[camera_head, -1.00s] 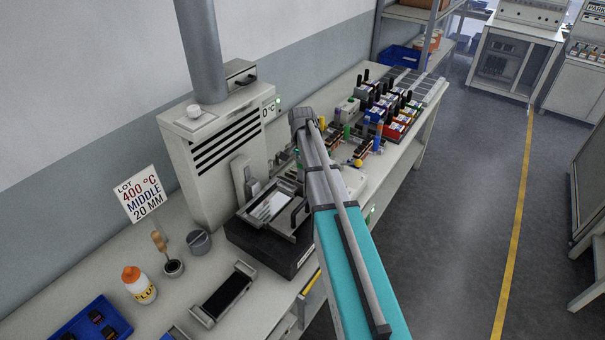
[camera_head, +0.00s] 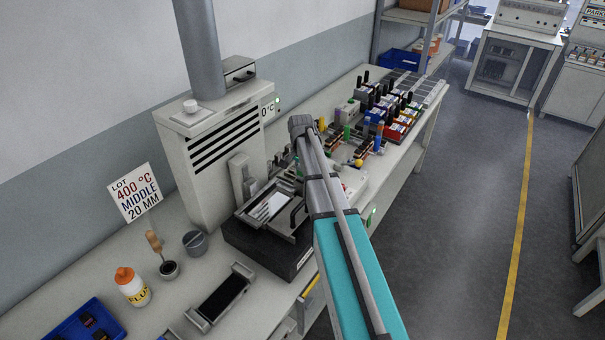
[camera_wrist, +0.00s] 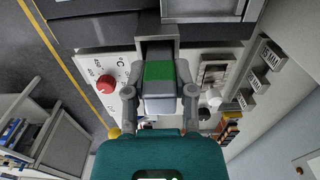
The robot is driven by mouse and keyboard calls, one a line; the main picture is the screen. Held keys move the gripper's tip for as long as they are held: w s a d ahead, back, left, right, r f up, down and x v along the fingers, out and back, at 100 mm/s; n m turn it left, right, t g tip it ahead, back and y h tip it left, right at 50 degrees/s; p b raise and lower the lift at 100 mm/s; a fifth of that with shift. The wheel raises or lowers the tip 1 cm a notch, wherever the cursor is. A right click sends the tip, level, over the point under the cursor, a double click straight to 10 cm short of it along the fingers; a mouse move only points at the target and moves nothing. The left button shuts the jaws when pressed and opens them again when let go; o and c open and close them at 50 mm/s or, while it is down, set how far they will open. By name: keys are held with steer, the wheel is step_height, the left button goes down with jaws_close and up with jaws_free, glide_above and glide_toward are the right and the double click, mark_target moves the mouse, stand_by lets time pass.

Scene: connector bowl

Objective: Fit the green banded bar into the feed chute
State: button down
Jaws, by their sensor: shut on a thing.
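The green banded bar (camera_wrist: 158,72), grey with a green band across it, is in my gripper (camera_wrist: 158,92) in the wrist view. The two fingers are shut on its sides. Just beyond the bar's far end is a grey channel (camera_wrist: 157,45) that looks like the feed chute; I cannot tell whether the bar's end touches or enters it. In the head view, my arm hides the gripper and bar, beside the white furnace-like machine (camera_head: 203,150) with a black base.
A red knob (camera_wrist: 105,84) on a white panel sits left of the bar in the wrist view. In the head view, a sign (camera_head: 135,192) reads 400 °C, MIDDLE, 20 MM. An orange-capped bottle (camera_head: 132,288) stands at the bench front. Coloured parts crowd the bench beyond my arm.

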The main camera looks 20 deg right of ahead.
steer(key=shift+f, duration=0.2)
steer(key=shift+c, duration=2.2)
jaws_free()
steer(key=shift+r, duration=0.2)
step_height(320, 180, up, 12)
steer(key=p, duration=1.2)
steer(key=s+a+n, duration=0.5)
steer(key=s+a, duration=0.2)
steer(key=s, duration=0.5)
steer(key=s+a+n, duration=0.6)
steer(key=s+a, duration=0.2)
steer(key=s, duration=0.4)
